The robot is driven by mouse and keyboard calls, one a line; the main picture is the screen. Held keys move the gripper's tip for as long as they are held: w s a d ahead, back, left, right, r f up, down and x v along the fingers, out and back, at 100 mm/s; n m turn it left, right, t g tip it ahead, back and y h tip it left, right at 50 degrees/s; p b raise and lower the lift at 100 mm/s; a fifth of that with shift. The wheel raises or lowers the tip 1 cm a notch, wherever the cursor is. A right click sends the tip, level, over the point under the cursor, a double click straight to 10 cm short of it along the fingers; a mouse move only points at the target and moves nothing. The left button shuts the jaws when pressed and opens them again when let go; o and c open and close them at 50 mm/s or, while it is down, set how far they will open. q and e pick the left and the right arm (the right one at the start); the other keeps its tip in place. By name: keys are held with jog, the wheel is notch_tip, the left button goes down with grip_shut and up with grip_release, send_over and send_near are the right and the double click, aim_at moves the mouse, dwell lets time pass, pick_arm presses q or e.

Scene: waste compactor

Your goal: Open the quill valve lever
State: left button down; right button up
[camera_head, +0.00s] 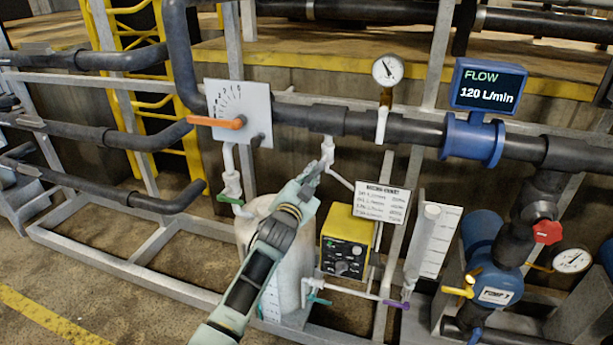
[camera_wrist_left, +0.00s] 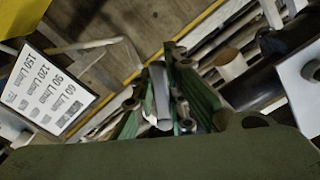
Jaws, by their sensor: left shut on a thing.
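The quill valve (camera_head: 328,148) is a white fitting under the dark pipe, in the middle of the head view. My left gripper (camera_head: 313,174) reaches up to it from below, with its fingertips just beneath the fitting. In the left wrist view the fingers (camera_wrist_left: 160,100) are closed around a slim light-grey piece, which appears to be the quill valve lever (camera_wrist_left: 161,90). In the head view the gripper hides most of the lever, so its exact angle cannot be told. My right gripper is not in view.
A panel with an orange lever (camera_head: 216,122) is to the left. A yellow dosing pump (camera_head: 343,247), a dosing chart (camera_head: 382,203) and a white tank (camera_head: 250,234) are close to my arm. A blue flow meter (camera_head: 474,138) reads 120 L/min. A gauge (camera_head: 387,70) stands on the pipe.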

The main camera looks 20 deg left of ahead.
pick_arm(q)
jog(key=shift+s+d+f+n, duration=0.15)
jog(key=shift+d+n, duration=0.35)
jog(key=shift+n, duration=0.65)
jog(key=shift+w+d+f+n, duration=0.1)
jog(key=shift+d+f+n, duration=0.3)
jog(key=shift+n, duration=0.8)
jog(key=shift+s+d+f+n, duration=0.1)
jog(key=shift+d+n, duration=0.5)
jog(key=shift+n, duration=0.55)
jog(key=c, duration=1.7)
grip_release()
jog(key=shift+r, duration=0.1)
jog(key=shift+c, duration=0.2)
jog(key=s, duration=1.2)
jog(key=shift+a, duration=0.15)
